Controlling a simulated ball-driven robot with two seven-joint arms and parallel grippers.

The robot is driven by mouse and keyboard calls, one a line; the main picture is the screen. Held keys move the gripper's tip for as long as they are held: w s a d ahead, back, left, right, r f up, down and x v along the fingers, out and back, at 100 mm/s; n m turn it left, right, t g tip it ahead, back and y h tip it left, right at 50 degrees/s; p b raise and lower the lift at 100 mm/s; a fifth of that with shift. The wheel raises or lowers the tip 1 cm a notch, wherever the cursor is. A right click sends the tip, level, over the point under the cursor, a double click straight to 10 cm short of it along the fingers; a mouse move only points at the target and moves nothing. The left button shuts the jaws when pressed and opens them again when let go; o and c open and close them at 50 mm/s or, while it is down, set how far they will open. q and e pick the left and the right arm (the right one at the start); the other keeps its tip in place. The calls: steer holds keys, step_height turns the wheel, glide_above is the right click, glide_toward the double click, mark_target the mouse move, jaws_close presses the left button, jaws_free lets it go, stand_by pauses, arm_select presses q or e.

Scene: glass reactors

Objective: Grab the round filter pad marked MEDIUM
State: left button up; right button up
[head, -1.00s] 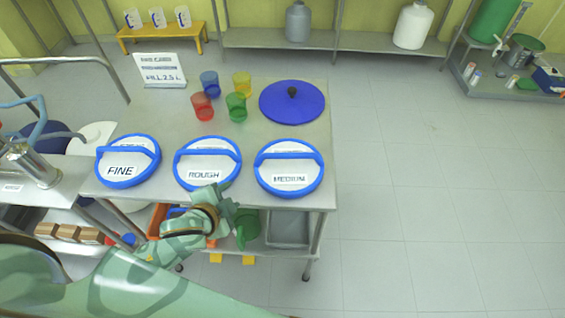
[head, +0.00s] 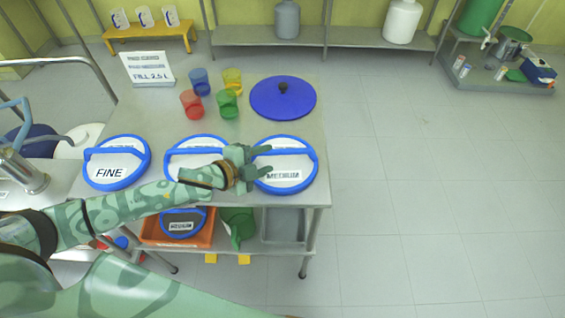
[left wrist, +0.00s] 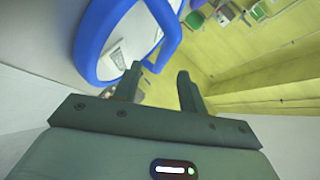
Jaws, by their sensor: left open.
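The round filter pad marked MEDIUM (head: 296,182) is white with a blue rim and a raised blue handle bar. It lies at the right of the table's front row in the head view. My left gripper (head: 266,161) is open over the left part of this pad, its fingers pointing right near the handle. In the left wrist view a blue-rimmed pad (left wrist: 91,45) and its handle show just past the open fingers (left wrist: 160,82). The fingers partly hide the handle's left end in the head view. My right gripper is not in view.
The ROUGH pad (head: 190,146), partly under my left arm, and the FINE pad (head: 130,148) lie left. Behind are several coloured cups, a blue lid (head: 300,100) and a sign (head: 148,68). An orange bin (head: 150,233) below holds a dark, blue-rimmed, labelled disc.

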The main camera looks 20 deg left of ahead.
mark_target(281, 153)
arm_select(q)
steer(key=x, duration=0.3)
steer(key=b+x, duration=0.1)
steer(key=x, duration=0.1)
steer(key=shift+w+d+r, duration=0.1)
steer(key=shift+w+d, duration=0.2)
steer(key=shift+d, duration=0.1)
jaws_close()
